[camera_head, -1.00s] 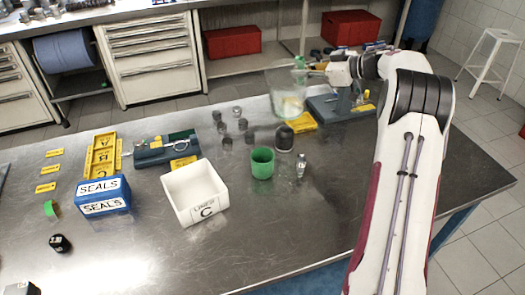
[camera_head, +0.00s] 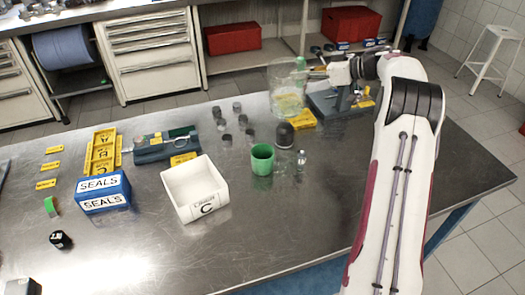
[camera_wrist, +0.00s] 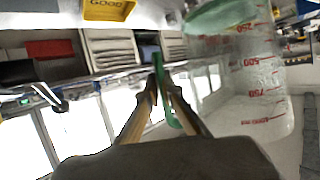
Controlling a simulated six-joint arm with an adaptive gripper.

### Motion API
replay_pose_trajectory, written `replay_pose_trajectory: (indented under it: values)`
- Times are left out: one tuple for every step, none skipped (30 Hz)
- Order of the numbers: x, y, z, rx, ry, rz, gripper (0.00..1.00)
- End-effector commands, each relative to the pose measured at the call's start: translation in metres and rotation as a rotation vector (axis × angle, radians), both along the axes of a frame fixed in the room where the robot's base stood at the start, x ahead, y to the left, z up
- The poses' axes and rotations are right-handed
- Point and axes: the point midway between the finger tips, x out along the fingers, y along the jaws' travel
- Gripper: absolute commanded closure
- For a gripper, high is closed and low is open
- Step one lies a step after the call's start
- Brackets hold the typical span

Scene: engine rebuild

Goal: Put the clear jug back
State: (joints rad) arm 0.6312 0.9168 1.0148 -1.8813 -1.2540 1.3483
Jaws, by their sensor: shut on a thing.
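The clear jug (camera_head: 287,95) is at the far side of the steel table, left of my gripper (camera_head: 312,70). It looks upright in the head view; whether its base touches the table I cannot tell. In the wrist view the jug (camera_wrist: 245,75) fills the upper right, with red volume marks and a green band at one end. My gripper (camera_wrist: 163,92) is shut on the jug's green handle (camera_wrist: 163,97), which shows between the fingers.
A yellow label (camera_head: 303,118) and a dark cap (camera_head: 284,135) are near the jug. Several small dark cylinders (camera_head: 222,124) lie left of it. A green cup (camera_head: 262,160) and a white bin (camera_head: 195,188) stand nearer. A dark tray (camera_head: 345,105) is to the right.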

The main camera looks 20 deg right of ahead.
Motion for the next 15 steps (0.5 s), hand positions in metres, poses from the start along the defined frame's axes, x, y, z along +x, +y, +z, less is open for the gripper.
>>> replay_pose_trajectory:
  values:
    - [0.000,0.000,0.001,0.001,-0.001,0.000,1.00]
    - [0.000,0.000,0.001,0.001,-0.001,0.000,1.00]
    - [0.000,0.000,0.001,0.001,-0.001,0.000,1.00]
    - [0.000,0.000,0.001,0.001,-0.001,0.000,1.00]
    - [0.000,0.000,0.001,0.001,-0.001,0.000,1.00]
    - [0.000,0.000,0.001,0.000,-0.001,-0.001,1.00]
    - [0.000,0.000,0.001,0.000,-0.001,-0.001,1.00]
    - [0.000,-0.001,0.001,0.000,-0.001,-0.002,1.00]
    - [-0.001,-0.002,0.001,0.000,-0.001,-0.003,1.00]
    - [-0.001,-0.003,0.001,0.000,-0.001,-0.005,1.00]
    - [-0.002,-0.005,0.001,0.000,-0.001,-0.007,1.00]
    - [-0.003,-0.008,0.002,-0.001,-0.003,-0.012,1.00]
    - [-0.004,-0.011,0.003,-0.002,-0.003,-0.016,1.00]
    - [-0.005,-0.014,0.004,-0.002,-0.005,-0.020,1.00]
    - [-0.007,-0.019,0.006,-0.004,-0.007,-0.027,1.00]
